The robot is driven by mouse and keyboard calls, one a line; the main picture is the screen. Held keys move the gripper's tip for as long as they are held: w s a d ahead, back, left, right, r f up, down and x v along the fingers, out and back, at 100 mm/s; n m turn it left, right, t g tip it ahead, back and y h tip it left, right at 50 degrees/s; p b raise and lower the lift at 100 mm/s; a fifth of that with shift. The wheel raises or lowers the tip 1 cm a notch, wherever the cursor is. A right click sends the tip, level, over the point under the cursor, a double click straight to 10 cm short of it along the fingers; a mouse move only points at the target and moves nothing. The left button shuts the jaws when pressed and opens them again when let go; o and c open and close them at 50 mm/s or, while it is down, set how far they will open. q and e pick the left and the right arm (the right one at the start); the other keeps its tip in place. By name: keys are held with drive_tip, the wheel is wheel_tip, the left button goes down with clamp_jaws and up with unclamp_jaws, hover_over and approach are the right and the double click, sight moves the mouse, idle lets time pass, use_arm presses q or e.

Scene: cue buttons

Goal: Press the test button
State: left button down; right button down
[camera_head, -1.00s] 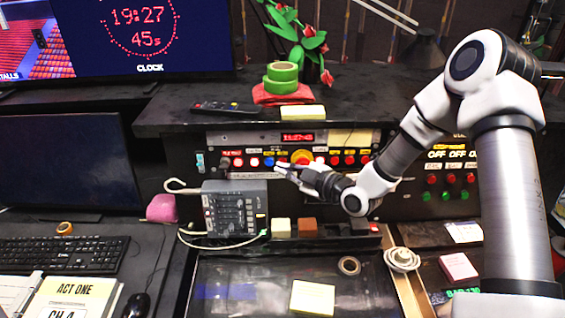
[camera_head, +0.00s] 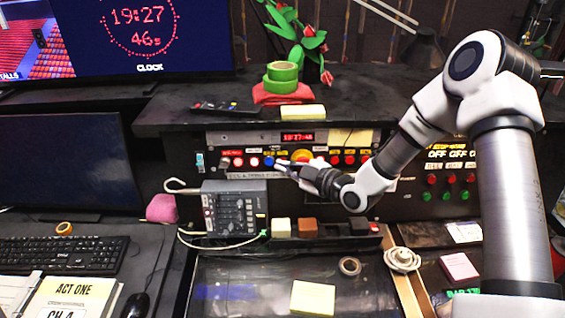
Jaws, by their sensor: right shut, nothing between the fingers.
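A black control panel (camera_head: 222,140) holds a row of coloured buttons under a red digital display (camera_head: 298,138). The labels are too small to tell which is the test button. My right gripper (camera_head: 282,164) is shut and empty, its tip at the row just right of the blue button. It hides part of the row, and I cannot tell whether it touches a button. My left gripper is not in view.
A grey mixer box (camera_head: 232,212) with a cable stands below left of the panel. Small blocks (camera_head: 281,227) sit on a ledge below. Green tape rolls (camera_head: 282,76) and a remote (camera_head: 226,108) lie on the shelf above. A second button panel (camera_head: 450,185) is at right.

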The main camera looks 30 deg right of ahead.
drive_tip(key=shift+w+d, duration=0.1)
drive_tip(key=shift+w, duration=0.15)
drive_tip(key=shift+s, duration=0.1)
idle(0.5)
drive_tip(key=shift+s+a, duration=0.35)
drive_tip(key=shift+s, duration=0.3)
drive_tip(key=s, duration=0.1)
drive_tip(key=s+a, duration=0.1)
drive_tip(key=s, duration=0.1)
drive_tip(key=s+a, duration=0.1)
drive_tip(key=shift+s+r, duration=0.2)
drive_tip(key=shift+r, duration=0.2)
idle(0.5)
